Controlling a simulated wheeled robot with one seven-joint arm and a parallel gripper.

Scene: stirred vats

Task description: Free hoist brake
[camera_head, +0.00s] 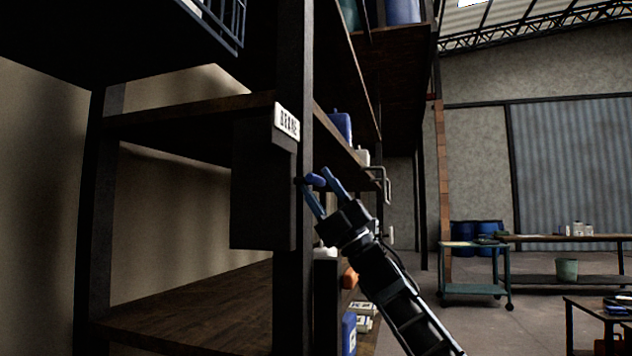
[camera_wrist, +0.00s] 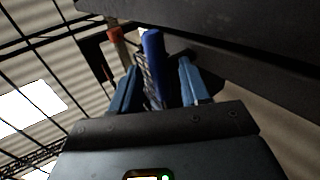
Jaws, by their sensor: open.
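A white label reading BRAKE (camera_head: 287,121) is on a dark upright post of the rack. Below it a dark box (camera_head: 262,195) is mounted at the post. A blue grip (camera_head: 317,181), seemingly the brake lever's handle, sticks out beside the post; it also shows in the wrist view (camera_wrist: 153,50). My gripper (camera_head: 313,178) is at this grip with its two blue fingers apart. In the wrist view the grip lies between the fingers of my gripper (camera_wrist: 158,66), with a gap to the right finger; contact on the left cannot be told. The lever's root is hidden.
Rack shelves (camera_head: 190,310) surround the post, with a blue container (camera_head: 341,126) behind it. A bent metal handle (camera_head: 382,180) juts out just right of my gripper. A green cart (camera_head: 473,289) and workbenches stand farther right, with open floor between.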

